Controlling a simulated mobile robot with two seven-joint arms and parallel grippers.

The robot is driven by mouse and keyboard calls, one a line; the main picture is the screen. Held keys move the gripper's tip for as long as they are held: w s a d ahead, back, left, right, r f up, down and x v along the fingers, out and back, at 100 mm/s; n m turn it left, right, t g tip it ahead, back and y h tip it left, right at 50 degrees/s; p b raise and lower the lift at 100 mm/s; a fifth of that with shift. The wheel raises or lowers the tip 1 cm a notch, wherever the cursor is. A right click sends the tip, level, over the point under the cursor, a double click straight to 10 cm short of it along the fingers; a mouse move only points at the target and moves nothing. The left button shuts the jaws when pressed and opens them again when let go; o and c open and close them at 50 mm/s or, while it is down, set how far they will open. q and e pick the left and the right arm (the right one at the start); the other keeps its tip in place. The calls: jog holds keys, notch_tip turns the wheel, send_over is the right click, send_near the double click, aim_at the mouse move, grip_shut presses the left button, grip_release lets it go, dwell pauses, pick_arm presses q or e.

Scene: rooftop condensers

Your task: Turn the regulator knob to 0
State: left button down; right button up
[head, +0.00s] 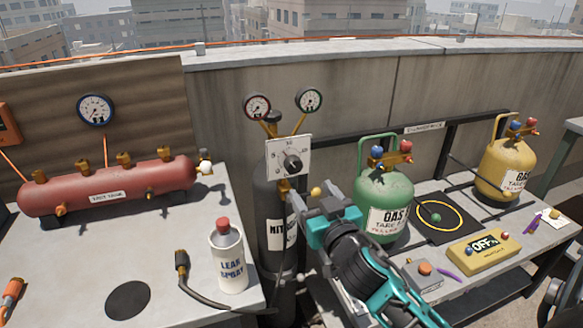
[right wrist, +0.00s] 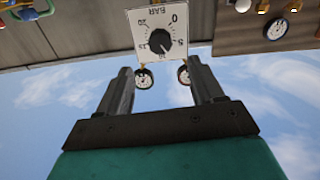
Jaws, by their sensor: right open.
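The regulator knob (head: 292,164) is black and round, on a white square dial plate (head: 275,145) in front of the dark cylinder (head: 280,262). In the right wrist view the knob (right wrist: 160,41) and plate (right wrist: 137,17) appear upside down, with 0, 5 and 20 legible. A pale mark shows on the knob, but I cannot tell exactly which number it points to. My right gripper (head: 324,205) is open and empty, below and right of the knob in the head view. In the right wrist view its fingers (right wrist: 161,84) stand apart, with the knob beyond them. My left gripper is out of view.
Two gauges (head: 257,107) (head: 310,100) rise above the plate. A green gas bottle (head: 384,190) stands close right of my gripper. A leak spray can (head: 229,262) and hose (head: 215,300) are at lower left. A red tank (head: 110,186) lies on the left table.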

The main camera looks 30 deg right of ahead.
aim_at(295, 168)
jog(key=x, duration=1.1)
jog(key=shift+w, duration=0.2)
jog(key=c, duration=1.1)
